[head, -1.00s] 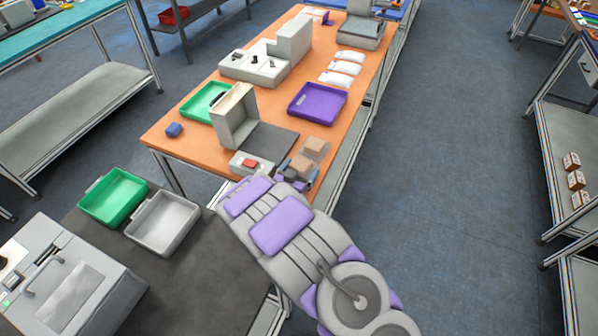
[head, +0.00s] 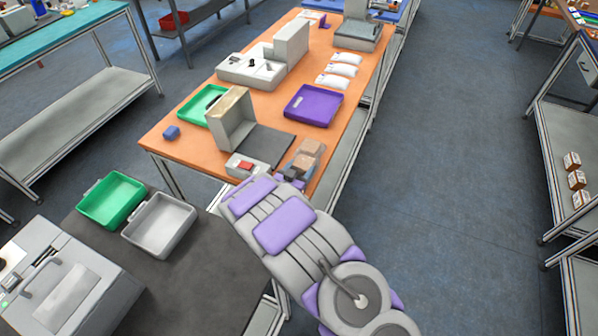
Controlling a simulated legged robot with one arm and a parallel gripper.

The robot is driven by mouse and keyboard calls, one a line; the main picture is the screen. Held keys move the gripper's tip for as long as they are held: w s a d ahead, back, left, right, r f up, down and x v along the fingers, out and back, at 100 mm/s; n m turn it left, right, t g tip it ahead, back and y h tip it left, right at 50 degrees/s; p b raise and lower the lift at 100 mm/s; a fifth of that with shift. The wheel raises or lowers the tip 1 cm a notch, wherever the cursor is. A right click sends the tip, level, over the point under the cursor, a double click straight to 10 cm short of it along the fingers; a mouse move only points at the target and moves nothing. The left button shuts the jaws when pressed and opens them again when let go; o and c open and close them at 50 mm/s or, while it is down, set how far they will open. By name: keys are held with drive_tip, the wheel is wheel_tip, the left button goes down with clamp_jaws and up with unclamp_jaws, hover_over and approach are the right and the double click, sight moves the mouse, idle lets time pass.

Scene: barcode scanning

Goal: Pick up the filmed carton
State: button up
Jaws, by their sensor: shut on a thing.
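Two small brown cartons sit close together at the near right corner of the orange table. The far carton (head: 312,148) and the near carton (head: 303,161) are small in view, and I cannot tell by sight which one carries film. My gripper (head: 297,173) is at the near carton, low over the table edge, and is shut on it. Its fingertips are mostly hidden behind my own arm, so the exact grip does not show.
A grey upright panel (head: 230,122) with a dark mat (head: 262,143) stands left of the cartons. A small device with a red top (head: 246,166) is near the table edge. A purple tray (head: 314,104) and a green tray (head: 200,103) lie beyond.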

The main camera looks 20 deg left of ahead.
drive_tip(key=shift+a+f, duration=0.1)
drive_tip(key=shift+a, duration=0.85)
drive_tip(key=shift+c, duration=0.4)
drive_tip(key=r, duration=0.3)
drive_tip(key=d+r+p, duration=0.1)
drive_tip(key=r, duration=0.2)
drive_tip(key=shift+d+r, duration=0.15)
drive_tip(key=shift+r, duration=0.05)
drive_tip(key=w+d+r+m+h+p, duration=0.1)
drive_tip(key=w+d+r, duration=0.2)
drive_tip(key=d+r, duration=0.6)
drive_tip(key=w+d+r+h, duration=0.1)
drive_tip(key=w+d+r, duration=0.2)
drive_tip(key=d+r, duration=0.65)
drive_tip(key=s+d+r, duration=0.2)
drive_tip(key=d, duration=0.6)
drive_tip(key=s+d+r+m+h, duration=0.1)
drive_tip(key=s+d+r, duration=0.1)
drive_tip(key=d, duration=0.7)
drive_tip(key=shift+s+d+r, duration=0.25)
drive_tip(key=shift+d+r, duration=0.05)
drive_tip(key=shift+r, duration=0.4)
